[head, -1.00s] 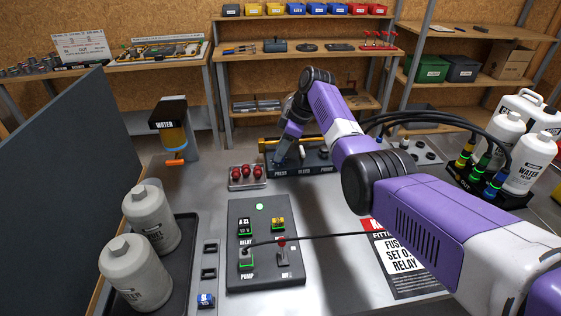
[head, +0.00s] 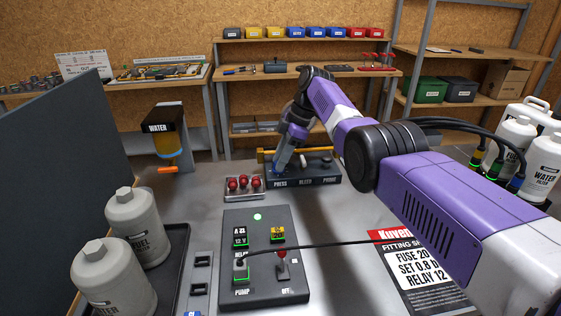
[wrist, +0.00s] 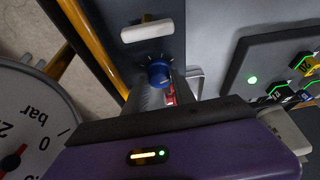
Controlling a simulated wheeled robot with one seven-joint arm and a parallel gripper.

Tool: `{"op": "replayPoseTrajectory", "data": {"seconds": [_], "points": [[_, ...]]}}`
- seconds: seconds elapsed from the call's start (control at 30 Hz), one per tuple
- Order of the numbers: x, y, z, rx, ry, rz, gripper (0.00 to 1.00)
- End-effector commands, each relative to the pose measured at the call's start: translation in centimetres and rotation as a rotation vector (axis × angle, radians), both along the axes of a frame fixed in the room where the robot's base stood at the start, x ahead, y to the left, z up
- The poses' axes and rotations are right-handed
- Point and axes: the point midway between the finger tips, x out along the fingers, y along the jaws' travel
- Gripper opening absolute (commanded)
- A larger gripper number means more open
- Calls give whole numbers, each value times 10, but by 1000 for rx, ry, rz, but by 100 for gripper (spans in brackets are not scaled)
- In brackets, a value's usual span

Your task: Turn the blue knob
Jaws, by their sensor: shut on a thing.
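The blue knob (wrist: 158,71) shows in the wrist view, on a dark panel below a white handle (wrist: 147,31). My gripper (wrist: 160,84) is at the knob, its fingers shut on it. In the head view my gripper (head: 279,164) points down at the left part of the dark panel (head: 325,179), which is labelled PRESS, BLEED and PRIME. The gripper mostly hides the knob there. A round pressure gauge (wrist: 30,125) marked "bar" fills the left of the wrist view, its red needle partly cut off.
A rack of red-topped parts (head: 244,187) stands left of the panel. A control box (head: 262,275) with a green light and a cable is in front. Grey filters (head: 135,225) stand at left. White bottles (head: 508,144) stand at right. A water unit (head: 165,137) is behind.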

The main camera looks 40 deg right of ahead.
Motion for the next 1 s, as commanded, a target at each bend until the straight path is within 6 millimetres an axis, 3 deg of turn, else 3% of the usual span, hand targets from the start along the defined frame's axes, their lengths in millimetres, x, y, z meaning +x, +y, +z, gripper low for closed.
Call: {"op": "replayPoseTrajectory", "data": {"seconds": [0.2,0.23,0.33,0.67,1.0], "points": [[-2,0,-3,0,7,-1,0],[-2,0,-3,0,7,-1,33],[-2,0,-3,0,6,-1,52],[-1,-1,1,0,2,-1,52],[-10,-17,44,-1,1,-3,52]]}}
